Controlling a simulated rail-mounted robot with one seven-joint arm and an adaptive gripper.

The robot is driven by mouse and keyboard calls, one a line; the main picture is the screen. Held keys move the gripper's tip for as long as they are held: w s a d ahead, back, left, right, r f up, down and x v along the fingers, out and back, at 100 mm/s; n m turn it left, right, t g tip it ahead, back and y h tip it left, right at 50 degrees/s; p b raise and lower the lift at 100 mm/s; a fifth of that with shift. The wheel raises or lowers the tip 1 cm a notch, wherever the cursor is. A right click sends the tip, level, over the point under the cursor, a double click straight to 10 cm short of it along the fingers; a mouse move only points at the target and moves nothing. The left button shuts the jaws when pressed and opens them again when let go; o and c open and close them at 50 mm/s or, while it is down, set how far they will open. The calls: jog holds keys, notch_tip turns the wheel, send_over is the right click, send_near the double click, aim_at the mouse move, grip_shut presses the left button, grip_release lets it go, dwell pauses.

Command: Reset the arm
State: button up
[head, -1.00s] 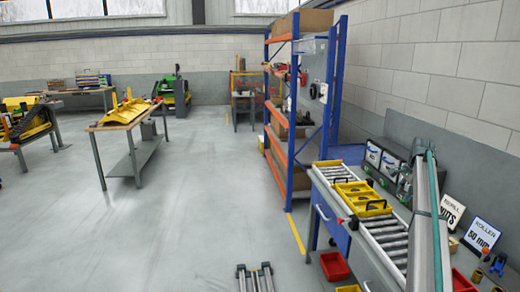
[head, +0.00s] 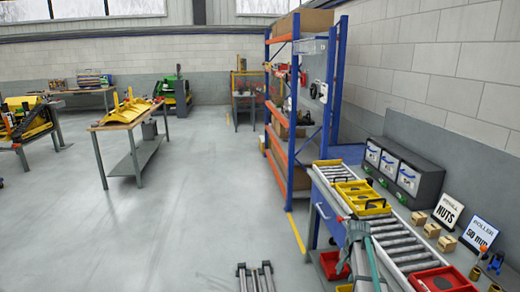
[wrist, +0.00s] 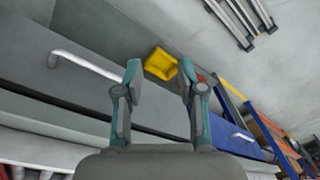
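My gripper (wrist: 159,72) is open in the wrist view, its two teal and grey fingers spread apart with nothing held. Beyond the gap between them shows a small yellow bin (wrist: 160,64) lower down. In the head view my gripper (head: 357,228) is at the front edge of the roller bench, just below the yellow trays. My arm comes up from the bottom edge beside it. From the head view I cannot make out the finger gap.
The roller conveyor (head: 396,240) carries yellow trays (head: 362,198). A red tray (head: 445,280) lies at its near end. White-fronted drawers (head: 390,165), small cardboard boxes (head: 432,229) and sign cards (head: 447,211) stand behind. A red bin (head: 330,264) is below the bench.

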jog(key=s+a+f+n, duration=0.35)
jog(key=s+a, duration=0.25)
jog(key=s, duration=0.3)
jog(key=s+a+f+n+g, duration=0.15)
jog(key=s+a+f, duration=0.35)
jog(key=s, duration=0.5)
jog(key=s+a+f+n, duration=0.4)
jog(key=s+a, duration=0.2)
jog(key=s, duration=0.3)
jog(key=s+f+g, duration=0.3)
jog(key=s+f, duration=0.6)
jog(key=s, duration=0.5)
jog(key=s+f+g, duration=0.3)
jog(key=s+f, duration=0.6)
jog(key=s, duration=0.5)
jog(key=shift+d+f+m+b, duration=0.25)
jog(key=shift+d+m+b, duration=0.05)
jog(key=shift+d+b, duration=0.05)
jog(key=shift+g, duration=0.25)
